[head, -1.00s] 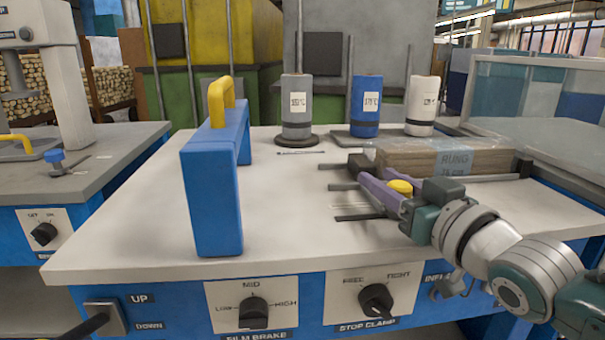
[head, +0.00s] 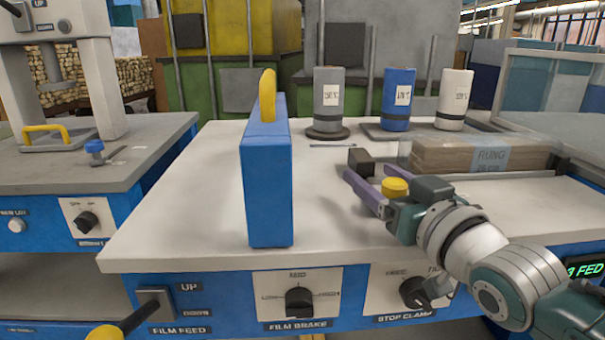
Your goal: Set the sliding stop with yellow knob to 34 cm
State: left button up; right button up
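The sliding stop's yellow knob (head: 395,187) stands above the pale bench top, left of a wrapped pack. My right gripper (head: 386,184) comes in from the right, with a purple finger on the knob's left side. It appears shut on the stop, since knob and gripper have moved together. The fingertips' contact and the stop's lower body are hidden by the gripper. No scale marks or centimetre figures can be read. My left gripper is not in view.
A wrapped pack marked RUNG (head: 485,156) lies behind the gripper. A blue block with a yellow handle (head: 267,185) stands to the left. Grey (head: 328,98), blue (head: 397,97) and white (head: 454,98) rolls stand at the back. Dials (head: 299,301) line the front panel.

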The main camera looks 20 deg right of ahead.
jog(key=shift+s, duration=0.1)
jog(key=shift+s+d, duration=0.1)
jog(key=shift+s, duration=0.15)
jog(key=s+p, duration=0.2)
jog(key=s, duration=0.7)
jog(key=shift+s+d, duration=0.1)
jog(key=shift+s, duration=0.05)
